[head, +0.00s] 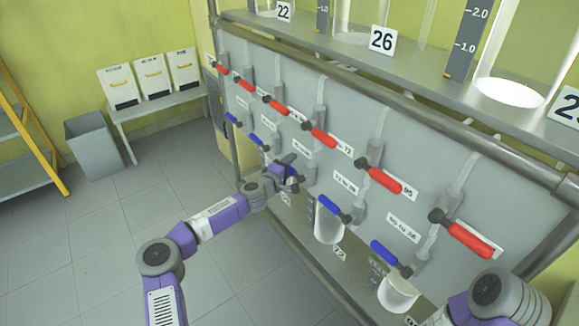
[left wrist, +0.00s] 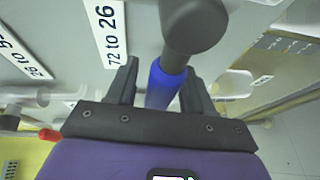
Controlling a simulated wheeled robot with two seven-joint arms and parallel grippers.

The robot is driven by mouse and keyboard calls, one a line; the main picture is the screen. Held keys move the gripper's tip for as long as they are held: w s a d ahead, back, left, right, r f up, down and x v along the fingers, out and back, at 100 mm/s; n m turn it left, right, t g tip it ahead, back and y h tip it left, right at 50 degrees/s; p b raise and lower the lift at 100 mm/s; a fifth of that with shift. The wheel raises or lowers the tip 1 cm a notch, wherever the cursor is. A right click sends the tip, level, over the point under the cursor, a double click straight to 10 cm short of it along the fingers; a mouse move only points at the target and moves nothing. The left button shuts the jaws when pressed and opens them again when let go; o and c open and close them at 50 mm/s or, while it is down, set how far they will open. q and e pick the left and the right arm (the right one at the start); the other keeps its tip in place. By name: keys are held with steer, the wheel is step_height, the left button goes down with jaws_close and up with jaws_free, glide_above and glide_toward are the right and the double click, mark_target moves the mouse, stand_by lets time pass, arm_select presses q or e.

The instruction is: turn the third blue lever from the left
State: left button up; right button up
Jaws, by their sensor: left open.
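A row of blue levers runs along the lower part of the grey panel (head: 345,110). The first (head: 231,118) and second (head: 255,139) from the left are in plain view in the head view. My left gripper (head: 289,172) is at the third, which it mostly hides there. In the left wrist view the blue lever (left wrist: 165,86) with its dark round hub (left wrist: 194,25) lies between my open fingers, beside a "72 to 26" label (left wrist: 106,32). Contact with the fingers cannot be told. My right gripper is out of view.
Two more blue levers (head: 330,206) (head: 385,253) are to the right, near glass vessels (head: 329,231) (head: 398,296). Several red levers (head: 384,181) run in a row above. A shelf edge (head: 420,110) overhangs the panel. The floor (head: 100,225) at left is clear.

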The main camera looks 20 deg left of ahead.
arm_select(q)
jaws_close()
stand_by(0.3)
